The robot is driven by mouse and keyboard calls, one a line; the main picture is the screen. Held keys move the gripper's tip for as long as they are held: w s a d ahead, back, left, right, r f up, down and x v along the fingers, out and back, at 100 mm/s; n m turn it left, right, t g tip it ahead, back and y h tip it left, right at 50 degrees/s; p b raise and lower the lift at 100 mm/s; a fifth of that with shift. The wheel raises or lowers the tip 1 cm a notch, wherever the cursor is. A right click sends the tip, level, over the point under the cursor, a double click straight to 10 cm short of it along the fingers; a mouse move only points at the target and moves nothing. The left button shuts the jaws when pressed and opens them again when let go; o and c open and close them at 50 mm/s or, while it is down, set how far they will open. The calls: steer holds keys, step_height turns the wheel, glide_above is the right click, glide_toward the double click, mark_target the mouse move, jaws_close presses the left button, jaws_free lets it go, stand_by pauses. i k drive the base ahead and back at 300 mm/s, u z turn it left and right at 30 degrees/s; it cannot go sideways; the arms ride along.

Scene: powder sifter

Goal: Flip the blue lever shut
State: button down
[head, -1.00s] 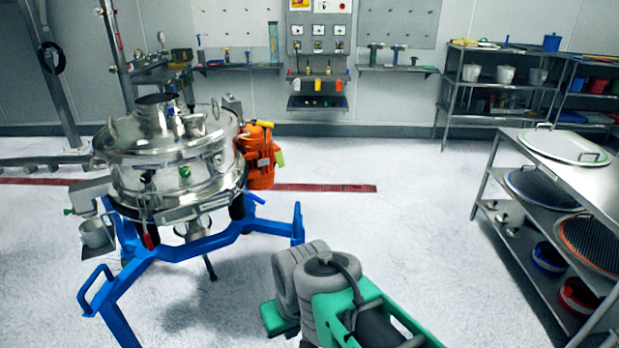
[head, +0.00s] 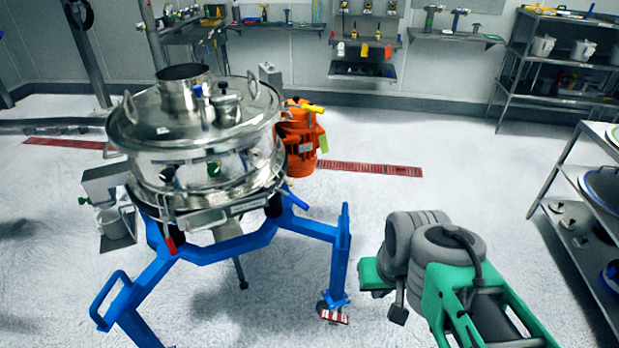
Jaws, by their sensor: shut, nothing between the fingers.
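The steel powder sifter (head: 205,140) stands on a blue frame (head: 215,252) at left centre. A blue lever (head: 295,199) sticks out from the right side of its lower rim and slants down to the right, away from the body. My green and grey arm is folded at the lower right, apart from the sifter and the lever. My gripper's fingers cannot be made out; the arm's own links hide the end of it.
An orange motor (head: 301,140) is beside the sifter above the lever. A red-handled clamp (head: 170,245) hangs at the front rim. The frame's right leg (head: 338,260) stands between sifter and arm. A steel shelf (head: 568,180) is at right. Floor is clear behind the arm.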

mark_target(300, 203)
steer(key=u, duration=0.6)
steer(key=i, duration=0.9)
steer(key=u, duration=0.8)
